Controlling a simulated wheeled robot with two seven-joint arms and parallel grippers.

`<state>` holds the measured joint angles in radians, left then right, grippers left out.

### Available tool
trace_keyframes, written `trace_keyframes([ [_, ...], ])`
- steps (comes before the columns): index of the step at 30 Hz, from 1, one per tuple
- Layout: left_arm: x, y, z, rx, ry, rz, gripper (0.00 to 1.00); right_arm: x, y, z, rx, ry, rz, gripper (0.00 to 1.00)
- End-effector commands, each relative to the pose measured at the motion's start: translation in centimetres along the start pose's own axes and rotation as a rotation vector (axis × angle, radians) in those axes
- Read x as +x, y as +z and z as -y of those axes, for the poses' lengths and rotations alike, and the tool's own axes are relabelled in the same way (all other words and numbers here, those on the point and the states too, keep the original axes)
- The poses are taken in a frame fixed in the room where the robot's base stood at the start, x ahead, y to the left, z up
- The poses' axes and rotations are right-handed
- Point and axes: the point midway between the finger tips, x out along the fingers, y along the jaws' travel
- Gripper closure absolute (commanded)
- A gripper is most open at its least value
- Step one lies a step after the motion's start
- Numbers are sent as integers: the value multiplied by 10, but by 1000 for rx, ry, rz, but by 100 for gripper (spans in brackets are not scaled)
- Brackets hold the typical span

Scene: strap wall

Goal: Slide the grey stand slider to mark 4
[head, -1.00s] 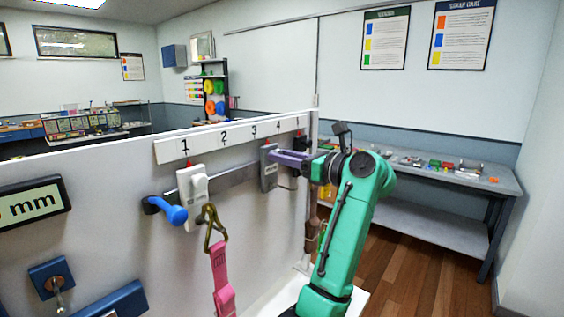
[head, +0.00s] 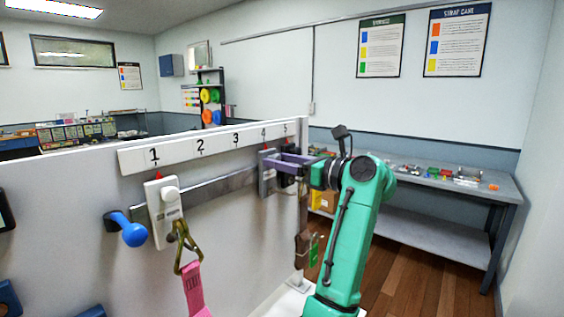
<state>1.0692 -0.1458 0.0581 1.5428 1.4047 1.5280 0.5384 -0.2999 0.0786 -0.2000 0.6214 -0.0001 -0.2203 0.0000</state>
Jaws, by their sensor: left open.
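The grey stand slider (head: 267,178) sits on the metal rail (head: 222,184) of the white wall panel. Its red pointer stands under mark 4 of the numbered strip (head: 212,145). My left gripper (head: 280,161), with purple fingers, comes in from the right at the slider's upper right side. It is open, with its fingers pointing left. The fingers overlap the slider's edge in the picture; I cannot tell whether they touch it. Part of the slider is hidden behind them. My right gripper is not in view.
A white slider (head: 163,218) stands under mark 1, with a blue-knobbed peg (head: 133,234) to its left. A pink strap (head: 194,288) hangs from a brass hook below it. A dark block (head: 287,178) is right of the grey slider. A bench (head: 440,184) stands behind at right.

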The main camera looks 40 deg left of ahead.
Motion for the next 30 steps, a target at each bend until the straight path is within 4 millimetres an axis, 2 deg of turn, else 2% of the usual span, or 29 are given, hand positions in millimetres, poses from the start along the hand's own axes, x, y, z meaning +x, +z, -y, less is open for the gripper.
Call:
trace_keyframes([
  [5,-28,-4,1,-1,-5,0,39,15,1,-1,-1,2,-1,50],
  [12,-98,-3,1,-1,-7,1,39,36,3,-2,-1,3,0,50],
  [15,-122,-2,0,-1,-4,2,39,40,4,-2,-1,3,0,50],
  [18,-137,-1,0,0,-3,2,39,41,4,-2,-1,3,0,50],
  [22,-144,0,0,-1,-1,1,39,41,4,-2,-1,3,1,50],
  [30,-144,0,0,-1,-1,1,39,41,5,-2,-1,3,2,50],
])
